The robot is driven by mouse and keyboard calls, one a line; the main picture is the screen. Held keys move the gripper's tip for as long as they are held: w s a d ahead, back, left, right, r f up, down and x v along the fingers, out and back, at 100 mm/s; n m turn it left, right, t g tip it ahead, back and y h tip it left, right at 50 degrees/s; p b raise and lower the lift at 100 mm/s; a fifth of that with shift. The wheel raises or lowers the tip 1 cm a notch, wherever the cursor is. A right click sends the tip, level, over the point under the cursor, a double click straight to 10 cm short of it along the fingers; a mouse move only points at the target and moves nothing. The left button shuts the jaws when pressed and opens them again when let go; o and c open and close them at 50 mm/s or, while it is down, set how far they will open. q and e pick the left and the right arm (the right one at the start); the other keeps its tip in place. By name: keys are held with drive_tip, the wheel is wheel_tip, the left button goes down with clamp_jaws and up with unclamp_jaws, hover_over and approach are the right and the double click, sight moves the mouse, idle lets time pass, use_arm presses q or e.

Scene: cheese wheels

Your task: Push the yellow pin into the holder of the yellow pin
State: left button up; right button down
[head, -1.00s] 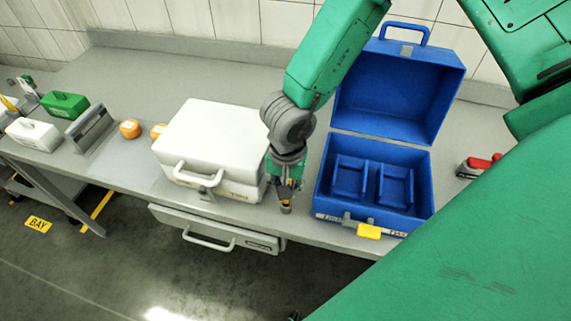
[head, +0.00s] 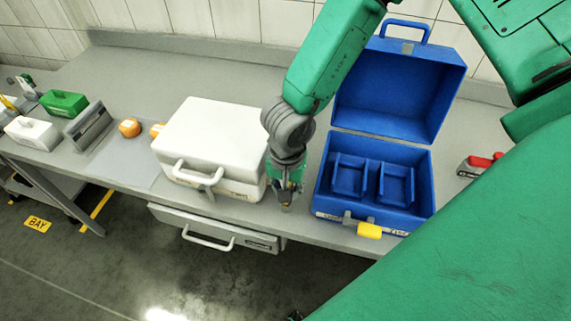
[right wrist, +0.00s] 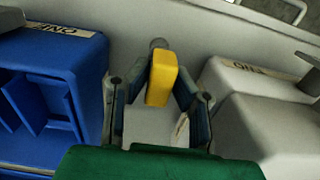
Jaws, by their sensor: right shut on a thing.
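My right gripper (head: 287,198) hangs in the gap between the white case and the blue case, near the table's front edge. It is shut on a yellow block with a grey rounded end, which I take to be the yellow pin (right wrist: 162,80); it stands out between the fingers in the right wrist view. In the head view the fingers mostly hide it. Another yellow piece (head: 369,230) sits by a grey latch on the blue case's front. I cannot tell which part is the pin's holder. My left gripper is not in view.
The blue case (head: 425,185) stands open, with two inner compartments. The white case (head: 215,135) is closed. Orange-rinded wheels (head: 129,128), a green block (head: 63,103) and a white block (head: 33,133) are at left. A red-grey item (head: 480,163) lies at right. The back of the table is clear.

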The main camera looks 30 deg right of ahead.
drive_tip(key=shift+f+b, duration=0.3)
drive_tip(key=shift+f, duration=0.7)
drive_tip(key=c, duration=1.3)
unclamp_jaws()
drive_tip(key=shift+r, duration=0.15)
wheel_tip(320, 180, up, 12)
drive_tip(key=shift+d+f, duration=0.1)
drive_tip(key=shift+f, duration=0.1)
drive_tip(key=shift+f, duration=0.1)
